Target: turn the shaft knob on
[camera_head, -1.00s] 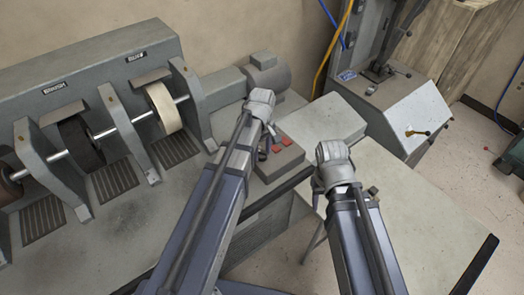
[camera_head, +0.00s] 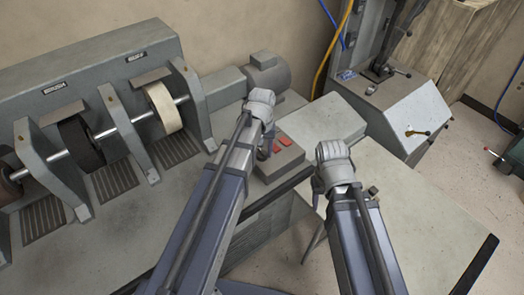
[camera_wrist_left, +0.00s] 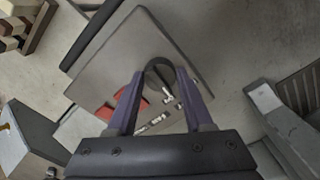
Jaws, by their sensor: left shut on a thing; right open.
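The control box (camera_head: 285,165) with red switches (camera_head: 282,146) stands at the end of the grinding machine. In the left wrist view its grey plate (camera_wrist_left: 120,55) carries a dark round shaft knob (camera_wrist_left: 157,72), white marks and a red switch (camera_wrist_left: 108,113). My left gripper (camera_head: 267,152) is at this box, its jaws mostly hidden by the wrist in the head view. In the left wrist view the purple fingers of my left gripper (camera_wrist_left: 160,88) are shut on the knob, one on each side. My right gripper (camera_head: 317,193) is open and empty, beside the box to the right.
The grinding machine with several wheels (camera_head: 163,108) and a motor (camera_head: 265,75) fills the left and back. A grey table (camera_head: 430,225) lies at the right, mostly clear. A grey press-like machine (camera_head: 400,110) stands behind it.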

